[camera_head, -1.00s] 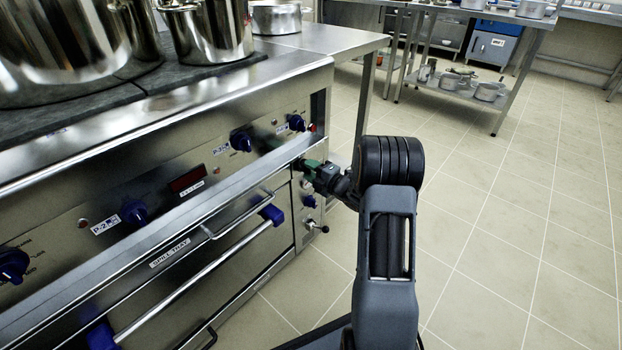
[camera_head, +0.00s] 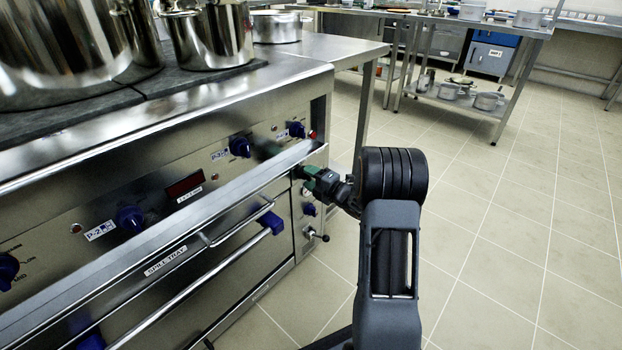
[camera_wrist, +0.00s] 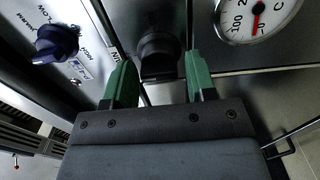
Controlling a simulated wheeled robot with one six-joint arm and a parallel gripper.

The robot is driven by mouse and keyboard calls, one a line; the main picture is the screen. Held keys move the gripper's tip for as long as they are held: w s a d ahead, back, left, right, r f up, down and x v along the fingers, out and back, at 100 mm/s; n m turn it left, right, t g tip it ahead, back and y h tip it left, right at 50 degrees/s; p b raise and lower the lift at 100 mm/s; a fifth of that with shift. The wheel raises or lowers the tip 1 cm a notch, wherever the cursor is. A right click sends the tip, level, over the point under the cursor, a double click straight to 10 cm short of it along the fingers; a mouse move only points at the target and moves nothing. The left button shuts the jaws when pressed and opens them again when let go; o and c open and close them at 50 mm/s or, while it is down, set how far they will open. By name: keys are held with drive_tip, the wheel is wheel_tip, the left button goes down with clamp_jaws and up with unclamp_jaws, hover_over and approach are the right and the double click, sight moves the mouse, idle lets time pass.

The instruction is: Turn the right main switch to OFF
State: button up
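A dark round knob (camera_wrist: 160,55) shows in the wrist view on the steel panel, straight ahead of my gripper. A partly hidden label ending in "IN" (camera_wrist: 116,52) is beside it, so it may be the right main switch; its setting cannot be read. My gripper (camera_wrist: 160,82) has its two green fingers apart, one to each side of the knob, with narrow gaps in the picture. Whether they touch it, I cannot tell. In the head view my gripper (camera_head: 312,178) is at the right end of the stove front and hides the knob.
A blue knob (camera_wrist: 56,42) is left of the gripper and a temperature gauge (camera_wrist: 258,14) right. In the head view, a steel rail (camera_head: 190,208) runs along the stove front close to my gripper. A blue knob (camera_head: 310,209) is below it. The floor (camera_head: 480,240) on the right is clear.

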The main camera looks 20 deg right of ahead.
drive_tip(key=shift+o, duration=0.8)
drive_tip(key=p+v, duration=0.3)
drive_tip(key=v, duration=1.1)
drive_tip(key=shift+p, duration=0.4)
drive_tip(key=shift+w+r, duration=0.1)
